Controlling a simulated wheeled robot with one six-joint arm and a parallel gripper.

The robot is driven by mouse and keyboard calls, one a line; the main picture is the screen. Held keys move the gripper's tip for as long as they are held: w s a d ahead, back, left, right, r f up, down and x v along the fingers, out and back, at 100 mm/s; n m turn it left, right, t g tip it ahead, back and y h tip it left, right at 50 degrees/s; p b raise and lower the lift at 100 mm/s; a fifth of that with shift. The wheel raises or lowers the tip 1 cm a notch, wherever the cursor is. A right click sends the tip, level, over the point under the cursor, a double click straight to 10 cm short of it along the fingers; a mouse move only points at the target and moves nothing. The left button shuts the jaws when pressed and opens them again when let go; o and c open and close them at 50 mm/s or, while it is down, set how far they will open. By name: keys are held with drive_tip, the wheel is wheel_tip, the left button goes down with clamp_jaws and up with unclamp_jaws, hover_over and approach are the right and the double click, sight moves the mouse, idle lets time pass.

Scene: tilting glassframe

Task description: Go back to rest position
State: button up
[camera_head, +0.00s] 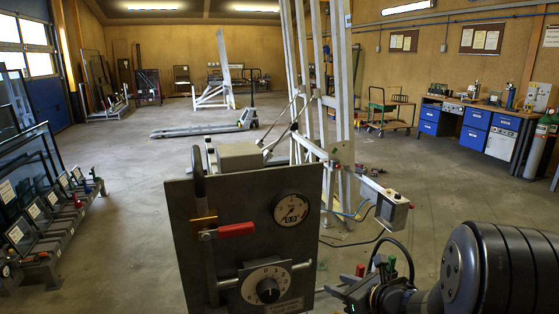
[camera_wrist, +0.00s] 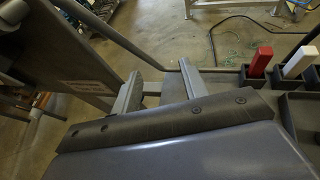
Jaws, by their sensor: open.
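My gripper (camera_wrist: 160,78) shows in the wrist view with its two grey fingers apart and nothing between them. In the head view my dark arm enters at the lower right, and its end is beside the right edge of the grey control panel (camera_head: 245,262). The panel carries a round gauge (camera_head: 291,209), a lever with a red handle (camera_head: 236,230) and a dial with a black knob (camera_head: 268,290). No contact between my gripper and the panel can be made out.
A white tilting frame (camera_head: 345,90) stands behind the panel, with a small grey box (camera_head: 392,211) on its arm and cables nearby. Glass panes on racks (camera_head: 38,225) line the left. A pallet jack (camera_head: 205,129) stands farther back. Blue-drawered workbenches (camera_head: 475,125) stand right. Open floor lies between.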

wheel_tip(320, 180, down, 10)
drive_tip(key=shift+r+b, duration=0.15)
drive_tip(key=shift+b, duration=0.6)
drive_tip(key=shift+a, duration=0.1)
